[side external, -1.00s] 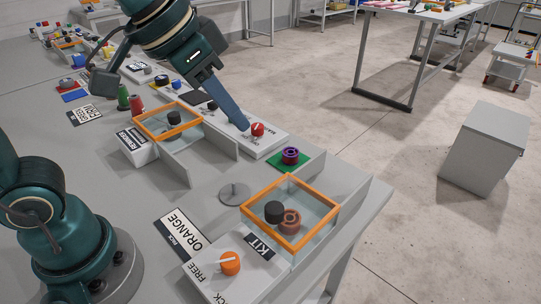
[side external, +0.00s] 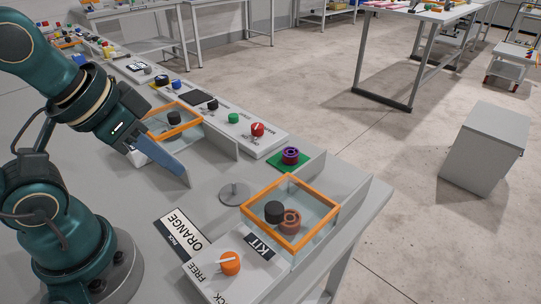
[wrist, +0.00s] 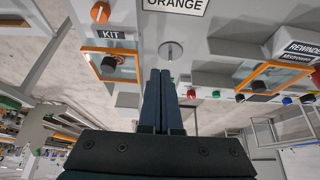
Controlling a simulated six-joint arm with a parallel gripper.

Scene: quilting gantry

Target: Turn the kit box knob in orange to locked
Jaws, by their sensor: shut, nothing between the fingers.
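The orange kit knob (side external: 230,263) sits on a light grey panel at the front of the table, between the words FREE and a partly cut-off LOCK. Its white pointer bar lies across its top, nearer to FREE than straight up the panel I cannot tell. The kit box (side external: 290,212) with an orange rim stands behind it, holding a black knob and a brown spool. In the wrist view the knob (wrist: 100,12) is at the upper left, above the KIT label. My gripper (side external: 184,172) is shut and empty, above the table, left of and behind the kit box, apart from the knob.
An ORANGE sign (side external: 182,234) lies left of the panel. A grey disc with a pin (side external: 235,193) stands between my gripper and the kit box. A second orange-rimmed box (side external: 190,128) and a panel with a red knob (side external: 257,129) are behind. Upright grey dividers flank the boxes.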

